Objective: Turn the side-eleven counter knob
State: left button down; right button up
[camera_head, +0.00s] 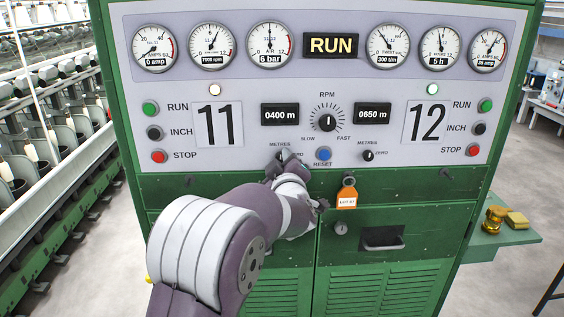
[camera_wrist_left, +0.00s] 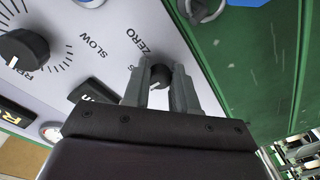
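The side-eleven counter knob is the small black knob under the METRES label at the left, below the 0400 m counter display (camera_head: 280,114). In the head view my left gripper (camera_head: 283,158) covers most of it. In the left wrist view the knob (camera_wrist_left: 160,75) with a pale pointer mark sits between the two fingertips of my left gripper (camera_wrist_left: 161,82), beside the word ZERO. The fingers are close on both sides of it and appear shut on it. My right gripper is in neither view.
The RPM knob (camera_head: 327,122), blue RESET button (camera_head: 323,154) and the other METRES knob (camera_head: 368,155) are to the right. An orange LOT 61 tag (camera_head: 347,196) hangs just right of my arm. A green side shelf (camera_head: 500,243) holds brass-coloured items. Spinning frames (camera_head: 50,150) stand left.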

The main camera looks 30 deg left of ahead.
pick_arm(q)
jog(key=shift+r, duration=0.1)
jog(key=m, duration=0.3)
jog(key=shift+m, duration=0.4)
jog(key=m, duration=0.2)
jog(key=m+p, duration=0.1)
jog(key=m, duration=0.1)
jog(key=shift+s+a+r+m, duration=0.1)
jog(key=shift+r+m, duration=0.05)
jog(key=shift+m, duration=0.25)
jog(key=m+t+p, duration=0.1)
jog(key=m, duration=0.4)
jog(key=shift+r+m, duration=0.1)
jog(key=shift+m, duration=0.2)
jog(key=shift+a+m+p, duration=0.1)
jog(key=shift+m+p, duration=0.4)
jog(key=shift+m, duration=1.5)
jog(key=shift+h, duration=0.4)
